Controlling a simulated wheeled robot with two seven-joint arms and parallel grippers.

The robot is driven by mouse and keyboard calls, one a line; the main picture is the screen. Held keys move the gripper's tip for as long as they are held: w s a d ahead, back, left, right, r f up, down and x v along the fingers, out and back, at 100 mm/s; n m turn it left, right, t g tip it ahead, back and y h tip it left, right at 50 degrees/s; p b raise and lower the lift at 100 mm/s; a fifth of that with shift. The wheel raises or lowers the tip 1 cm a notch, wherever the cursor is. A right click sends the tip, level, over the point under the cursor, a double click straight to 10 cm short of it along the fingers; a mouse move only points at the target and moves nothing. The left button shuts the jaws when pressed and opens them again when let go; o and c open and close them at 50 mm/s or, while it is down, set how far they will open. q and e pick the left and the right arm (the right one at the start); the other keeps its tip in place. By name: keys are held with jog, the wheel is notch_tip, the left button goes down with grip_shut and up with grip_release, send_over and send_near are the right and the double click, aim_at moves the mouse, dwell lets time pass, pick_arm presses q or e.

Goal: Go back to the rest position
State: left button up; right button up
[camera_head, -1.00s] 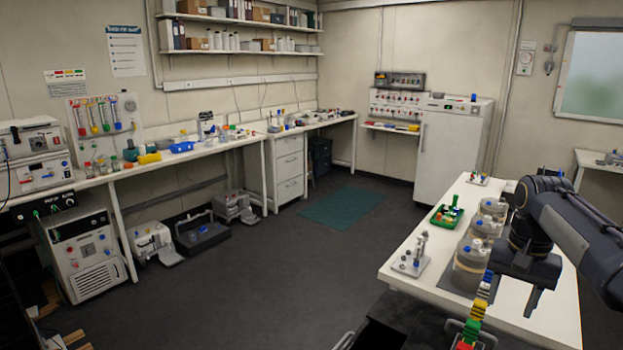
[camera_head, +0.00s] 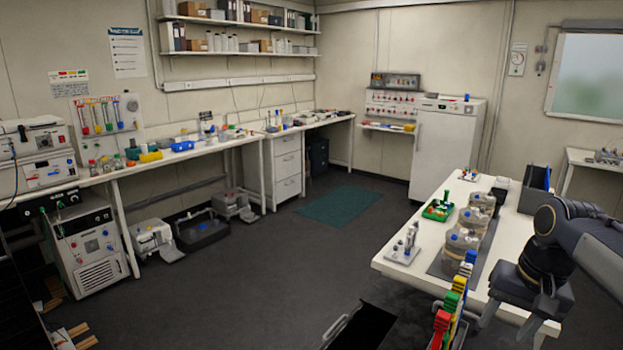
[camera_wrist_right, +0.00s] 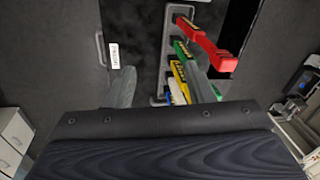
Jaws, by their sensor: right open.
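My right gripper (camera_head: 510,318) is in the lower right of the head view, by the front edge of the white table (camera_head: 398,268). It is open with nothing between its fingers; both fingers also show in the right wrist view (camera_wrist_right: 162,88). A rack of coloured clips, with a red clip (camera_head: 440,328), a green clip (camera_head: 449,305) and a yellow clip (camera_head: 459,284), stands left of the gripper. In the right wrist view the right finger overlaps part of this rack (camera_wrist_right: 168,55). My left gripper is out of view.
Several clear bioreactor vessels (camera_head: 461,243) stand on a dark strip on the table. A green tray (camera_head: 438,210) and a small metal stand (camera_head: 404,247) are to their left. A dark grey bin (camera_head: 535,190) is behind. The floor (camera_head: 270,265) in the middle is clear.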

jog(key=s+a+f+n+t+y, duration=0.1)
jog(key=s+a+f+n+t, duration=0.1)
jog(key=s+a+f, duration=0.3)
jog(key=s+a+f+n+t+y, duration=0.1)
jog(key=s+a+f+n+t, duration=0.1)
jog(key=s+a+f, duration=0.3)
jog(key=s+a, duration=0.4)
jog(key=s, duration=0.3)
jog(key=shift+s+a+y, duration=0.15)
jog(key=shift+a+y, duration=0.1)
jog(key=shift+y, duration=0.05)
